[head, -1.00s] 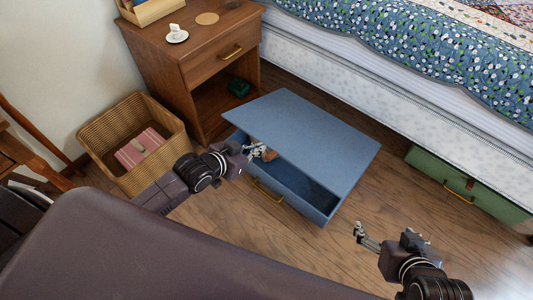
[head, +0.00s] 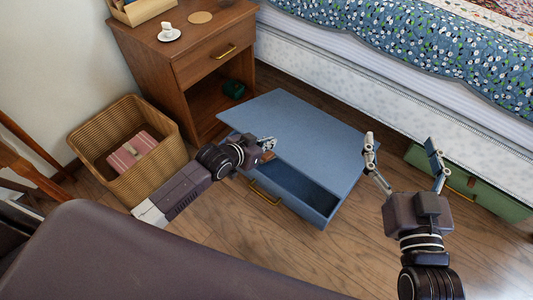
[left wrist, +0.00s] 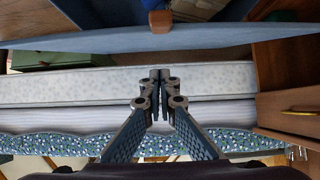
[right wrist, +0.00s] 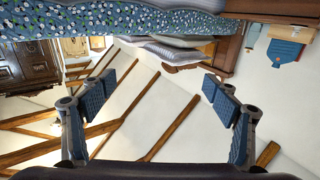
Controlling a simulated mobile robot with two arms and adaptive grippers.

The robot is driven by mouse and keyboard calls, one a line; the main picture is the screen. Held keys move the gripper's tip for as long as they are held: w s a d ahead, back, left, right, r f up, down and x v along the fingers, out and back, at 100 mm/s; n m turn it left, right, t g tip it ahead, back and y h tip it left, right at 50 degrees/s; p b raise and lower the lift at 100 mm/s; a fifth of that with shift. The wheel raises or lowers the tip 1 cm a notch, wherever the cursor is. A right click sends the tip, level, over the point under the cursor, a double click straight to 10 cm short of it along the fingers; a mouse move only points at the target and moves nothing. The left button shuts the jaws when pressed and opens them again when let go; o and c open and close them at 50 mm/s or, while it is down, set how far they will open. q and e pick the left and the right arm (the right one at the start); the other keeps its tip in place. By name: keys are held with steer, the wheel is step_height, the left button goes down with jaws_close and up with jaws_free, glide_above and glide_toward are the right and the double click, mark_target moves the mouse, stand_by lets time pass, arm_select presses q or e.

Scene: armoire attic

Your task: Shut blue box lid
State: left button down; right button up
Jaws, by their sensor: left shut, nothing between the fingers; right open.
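The blue box (head: 318,203) stands on the floor beside the bed, with a gold handle on its front. Its blue lid (head: 310,128) is partly raised, leaving a dark gap at the front. A brown tab (head: 267,157) is on the lid's front edge; it also shows in the left wrist view (left wrist: 160,20). My left gripper (head: 272,143) is shut and empty, overlapping the lid's front edge near the tab in the head view. I cannot tell whether it touches. My right gripper (head: 401,141) is open and empty, right of the box; its fingers (right wrist: 173,75) are spread.
A wooden nightstand (head: 196,67) stands behind the box at left. A wicker basket (head: 157,174) with a pink item is left of my left arm. A green box (head: 487,198) sits under the bed (head: 380,83) at right. Bare floor lies in front.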

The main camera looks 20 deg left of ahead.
mark_target(266, 157)
arm_select(q)
steer(key=f, duration=0.1)
steer(key=s+f+b, duration=0.1)
steer(key=f, duration=0.1)
steer(key=shift+a+f, duration=0.2)
steer(key=shift+f, duration=0.05)
steer(key=shift+s+f+b, duration=0.15)
steer(key=shift+b, duration=0.15)
arm_select(e)
step_height(266, 157, up, 10)
steer(key=s+t+y, duration=0.2)
steer(key=t, duration=0.2)
steer(key=shift+a+f+t, duration=0.2)
steer(key=shift+a+t, duration=0.15)
steer(key=shift+t, duration=0.05)
arm_select(q)
steer(key=shift+f, duration=0.1)
